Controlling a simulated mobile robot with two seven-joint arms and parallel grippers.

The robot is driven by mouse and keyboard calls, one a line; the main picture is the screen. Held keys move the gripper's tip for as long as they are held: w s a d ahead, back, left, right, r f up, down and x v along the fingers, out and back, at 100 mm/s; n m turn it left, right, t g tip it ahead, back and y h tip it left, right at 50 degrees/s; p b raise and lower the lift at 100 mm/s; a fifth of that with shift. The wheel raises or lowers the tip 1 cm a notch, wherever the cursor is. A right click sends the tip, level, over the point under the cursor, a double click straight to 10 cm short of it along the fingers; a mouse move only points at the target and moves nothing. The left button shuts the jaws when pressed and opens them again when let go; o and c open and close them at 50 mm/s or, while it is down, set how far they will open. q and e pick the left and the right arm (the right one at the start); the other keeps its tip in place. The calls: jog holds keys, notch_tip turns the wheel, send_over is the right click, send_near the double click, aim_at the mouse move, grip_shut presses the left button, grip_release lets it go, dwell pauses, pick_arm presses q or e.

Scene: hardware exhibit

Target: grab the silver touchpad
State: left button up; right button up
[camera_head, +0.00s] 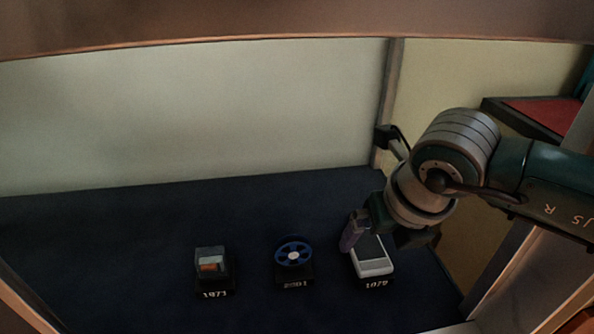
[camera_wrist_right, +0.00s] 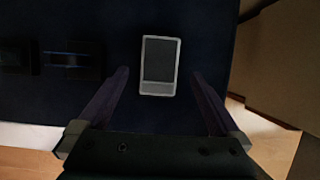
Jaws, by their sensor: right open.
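The silver touchpad (camera_head: 374,266) is a small light-grey slab with a dark panel. It sits on a black stand at the right of the row in the head view. In the right wrist view the touchpad (camera_wrist_right: 159,66) lies upright in the picture, ahead of and between the two fingers. My right gripper (camera_wrist_right: 157,95) is open and empty, with a finger on either side and gaps to the touchpad. In the head view my right gripper (camera_head: 372,236) is above the touchpad and hides part of it. My left gripper is not in view.
A blue reel (camera_head: 293,252) on a black stand is left of the touchpad. Further left is a clear box with an orange part (camera_head: 211,264). The dark blue shelf (camera_head: 110,240) is otherwise bare. A side wall (camera_head: 440,90) and post stand close at the right.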

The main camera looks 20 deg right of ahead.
aim_at(368, 249)
jog(key=b+x, duration=0.1)
jog(key=x, duration=0.2)
jog(key=shift+a+f, duration=0.1)
jog(key=shift+w+f, duration=0.15)
jog(key=shift+f+b, duration=0.25)
jog(key=shift+b, duration=0.05)
dwell(0.4)
jog(key=c, duration=1.4)
